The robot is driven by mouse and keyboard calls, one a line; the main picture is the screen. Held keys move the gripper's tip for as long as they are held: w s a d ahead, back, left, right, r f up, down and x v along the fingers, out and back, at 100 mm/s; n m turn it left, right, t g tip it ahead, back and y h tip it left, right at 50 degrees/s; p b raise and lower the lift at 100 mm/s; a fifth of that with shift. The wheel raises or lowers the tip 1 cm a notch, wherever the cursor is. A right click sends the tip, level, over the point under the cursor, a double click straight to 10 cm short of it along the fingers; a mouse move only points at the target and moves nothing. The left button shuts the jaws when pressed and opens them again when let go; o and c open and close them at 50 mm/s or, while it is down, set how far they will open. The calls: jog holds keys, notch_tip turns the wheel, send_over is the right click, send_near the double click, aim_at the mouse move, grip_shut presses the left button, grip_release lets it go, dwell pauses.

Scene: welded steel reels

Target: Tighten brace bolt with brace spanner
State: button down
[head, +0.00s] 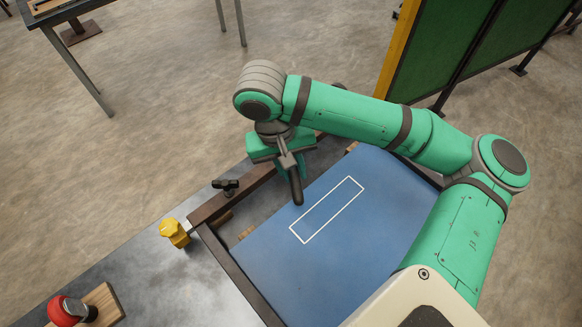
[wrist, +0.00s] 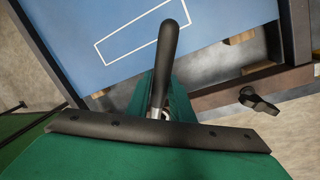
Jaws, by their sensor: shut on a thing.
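My gripper (head: 290,165) is shut on a dark spanner with a rounded handle (head: 297,189). It is above the far edge of a blue panel (head: 330,245). In the wrist view the spanner handle (wrist: 170,50) sticks out from between the green fingers (wrist: 163,98) over the panel. The spanner's working end is hidden by the gripper. A black winged fitting (head: 225,186) sits at the brown steel frame, left of my gripper and apart from it. It also shows in the wrist view (wrist: 258,100). I cannot tell whether it is the brace bolt.
The panel bears an empty white outlined rectangle (head: 327,209). A brown steel frame (head: 207,238) edges the bench. A yellow knob (head: 175,232) and a red ball-topped part (head: 67,311) on a wooden block stand at left. A green screen (head: 480,45) stands behind at right.

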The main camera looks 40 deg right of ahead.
jog(key=w+d+n+t, duration=0.1)
jog(key=d+n+t, duration=0.1)
jog(key=d+n, duration=0.9)
jog(key=shift+d+f+n+t, duration=0.3)
jog(key=shift+d+f+n, duration=0.1)
jog(key=shift+n, duration=0.4)
jog(key=shift+f, duration=0.15)
dwell(0.4)
jog(key=shift+f, duration=0.35)
dwell(0.5)
jog(key=shift+f, duration=0.2)
dwell(0.3)
jog(key=shift+w+a, duration=0.1)
jog(key=shift+a, duration=0.05)
